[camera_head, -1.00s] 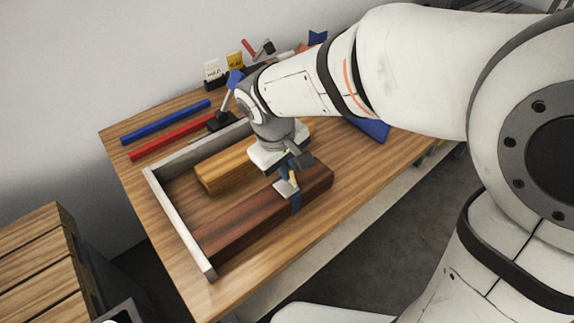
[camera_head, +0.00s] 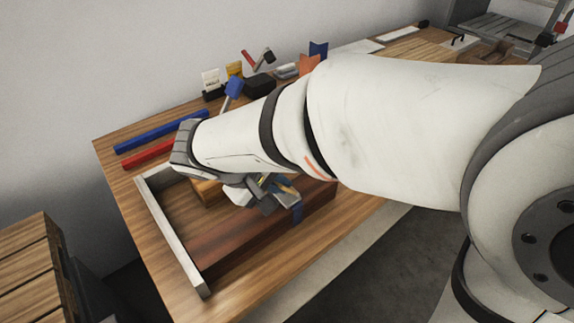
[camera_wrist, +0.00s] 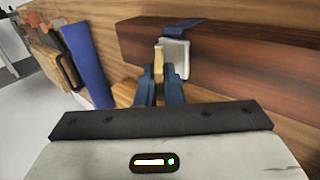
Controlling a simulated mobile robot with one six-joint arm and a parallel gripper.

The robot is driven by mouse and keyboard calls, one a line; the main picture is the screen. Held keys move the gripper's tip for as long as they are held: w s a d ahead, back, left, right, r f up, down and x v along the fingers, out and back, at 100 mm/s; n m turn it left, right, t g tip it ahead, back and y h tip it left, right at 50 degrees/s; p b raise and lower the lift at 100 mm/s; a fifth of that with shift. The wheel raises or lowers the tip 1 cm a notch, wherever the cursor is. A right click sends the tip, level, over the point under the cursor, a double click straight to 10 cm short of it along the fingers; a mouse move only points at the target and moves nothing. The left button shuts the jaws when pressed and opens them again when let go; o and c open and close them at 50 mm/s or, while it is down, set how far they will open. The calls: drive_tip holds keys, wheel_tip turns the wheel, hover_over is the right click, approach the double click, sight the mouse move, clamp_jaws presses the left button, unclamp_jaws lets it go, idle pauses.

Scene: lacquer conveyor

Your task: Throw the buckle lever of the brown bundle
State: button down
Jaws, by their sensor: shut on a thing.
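The brown bundle (camera_head: 225,240) is a long dark wood block inside the grey frame on the table; it also shows in the wrist view (camera_wrist: 225,55). A blue strap (camera_head: 297,212) goes around it near its right end. A pale metal buckle (camera_wrist: 174,56) sits on the strap. The yellowish buckle lever (camera_wrist: 158,57) stands out from it. My gripper (camera_wrist: 159,85) has its blue fingers shut on the lever. In the head view my gripper (camera_head: 277,187) is tilted low over the bundle, and my arm partly hides the bundle.
A lighter wood block (camera_head: 207,192) lies behind the brown bundle, mostly hidden. The grey frame (camera_head: 172,235) bounds the left side. Blue (camera_head: 165,138) and red (camera_head: 148,156) bars lie at the back left. Small items stand along the wall.

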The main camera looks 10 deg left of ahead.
drive_tip(key=shift+s+f, duration=0.1)
idle(0.4)
drive_tip(key=c, duration=1.6)
unclamp_jaws()
drive_tip(key=shift+o, duration=0.2)
drive_tip(key=shift+a, duration=0.1)
drive_tip(key=v, duration=0.7)
drive_tip(key=shift+s+a+r+p, duration=0.25)
drive_tip(key=shift+p, duration=0.2)
